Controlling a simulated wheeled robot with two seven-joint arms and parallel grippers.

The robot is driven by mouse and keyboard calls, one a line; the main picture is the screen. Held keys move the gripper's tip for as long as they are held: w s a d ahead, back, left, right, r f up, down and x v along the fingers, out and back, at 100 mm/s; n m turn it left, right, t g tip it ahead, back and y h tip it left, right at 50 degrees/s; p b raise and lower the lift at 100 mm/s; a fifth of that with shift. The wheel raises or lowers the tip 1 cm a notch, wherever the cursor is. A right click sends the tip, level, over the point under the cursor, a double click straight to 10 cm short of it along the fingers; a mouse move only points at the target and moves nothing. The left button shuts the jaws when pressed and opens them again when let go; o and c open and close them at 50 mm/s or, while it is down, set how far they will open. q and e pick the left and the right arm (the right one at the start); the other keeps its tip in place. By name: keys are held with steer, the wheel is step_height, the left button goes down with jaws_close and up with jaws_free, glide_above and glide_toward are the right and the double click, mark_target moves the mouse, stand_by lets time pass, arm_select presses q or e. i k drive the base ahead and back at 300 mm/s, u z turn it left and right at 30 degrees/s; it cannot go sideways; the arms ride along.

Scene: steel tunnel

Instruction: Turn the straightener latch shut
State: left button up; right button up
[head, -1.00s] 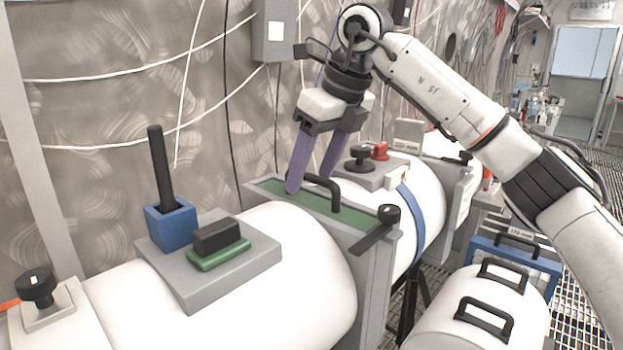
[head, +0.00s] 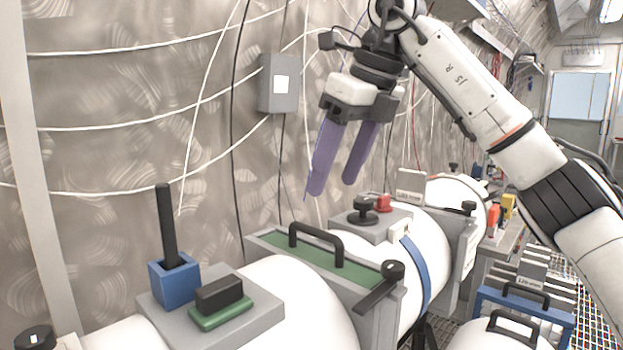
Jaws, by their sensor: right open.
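A black latch lever (head: 378,288) with a round knob sits at the right end of a grey housing (head: 384,318) across the white pipe; it looks like the straightener latch. The lever points down and to the left across the housing's end. A green panel (head: 275,242) with a black bar handle (head: 316,240) lies in the housing's top. My right gripper (head: 335,186) has two purple fingers, apart and empty, pointing down above and behind the handle, clear of it. My left gripper is not in view.
A blue block with a black upright rod (head: 168,225) stands on the pipe at left, beside a black-and-green block (head: 220,300). A black knob (head: 364,208) and red piece (head: 384,203) sit behind the housing. A grey box (head: 279,83) hangs on the wall.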

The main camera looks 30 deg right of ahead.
mark_target(393, 271)
steer(key=k, duration=1)
